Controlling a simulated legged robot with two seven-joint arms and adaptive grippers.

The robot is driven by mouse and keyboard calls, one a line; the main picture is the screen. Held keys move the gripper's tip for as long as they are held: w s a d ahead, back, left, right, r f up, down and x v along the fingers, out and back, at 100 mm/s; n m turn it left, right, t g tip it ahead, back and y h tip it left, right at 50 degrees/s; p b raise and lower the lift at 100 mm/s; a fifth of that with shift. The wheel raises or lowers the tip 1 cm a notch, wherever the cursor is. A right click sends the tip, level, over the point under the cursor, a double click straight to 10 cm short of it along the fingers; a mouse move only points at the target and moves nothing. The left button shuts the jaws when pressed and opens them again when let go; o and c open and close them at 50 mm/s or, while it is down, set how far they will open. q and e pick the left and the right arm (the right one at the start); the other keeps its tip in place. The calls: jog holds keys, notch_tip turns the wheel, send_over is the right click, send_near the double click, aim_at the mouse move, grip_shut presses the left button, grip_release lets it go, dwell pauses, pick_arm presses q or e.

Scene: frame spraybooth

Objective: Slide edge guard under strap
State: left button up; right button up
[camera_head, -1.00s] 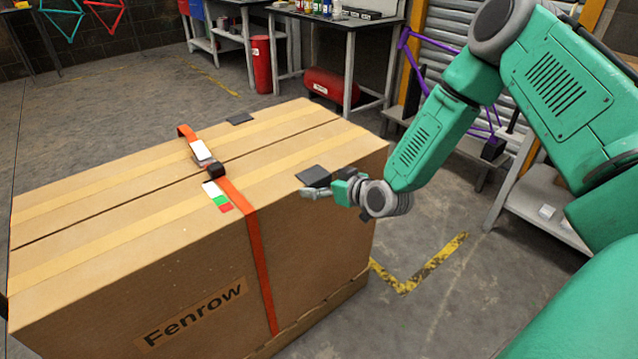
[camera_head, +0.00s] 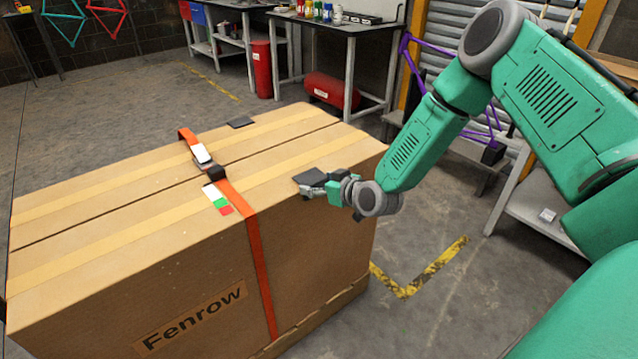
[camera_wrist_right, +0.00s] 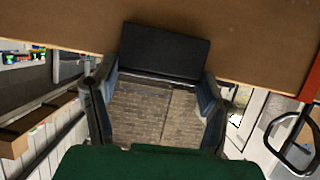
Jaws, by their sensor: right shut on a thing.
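A large cardboard box (camera_head: 130,260) fills the left and middle of the head view. An orange strap (camera_head: 258,260) runs over its top and down its near side, with a buckle (camera_head: 201,154) on top. My right gripper (camera_head: 319,190) is shut on a black edge guard (camera_head: 311,178) at the box's near top edge, to the right of the strap and apart from it. In the right wrist view the guard (camera_wrist_right: 165,52) spans between the fingertips (camera_wrist_right: 160,78), against the brown cardboard. Whether it rests on the edge is unclear. My left gripper is not in view.
A second dark pad (camera_head: 240,122) lies at the box's far top edge. A white, green and red label (camera_head: 217,199) sits beside the strap. The near top edge between guard and strap is clear. A bench (camera_head: 348,35) and a shelf (camera_head: 540,205) stand behind.

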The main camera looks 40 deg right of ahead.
aim_at(284, 197)
jog(key=shift+d+f, duration=0.2)
jog(key=shift+d, duration=0.2)
jog(key=shift+s+a+r+p, duration=0.1)
jog(key=shift+s+a+p, duration=0.1)
jog(key=shift+a, duration=2.35)
jog(key=shift+s+a+p, duration=0.15)
jog(key=shift+a, duration=2.35)
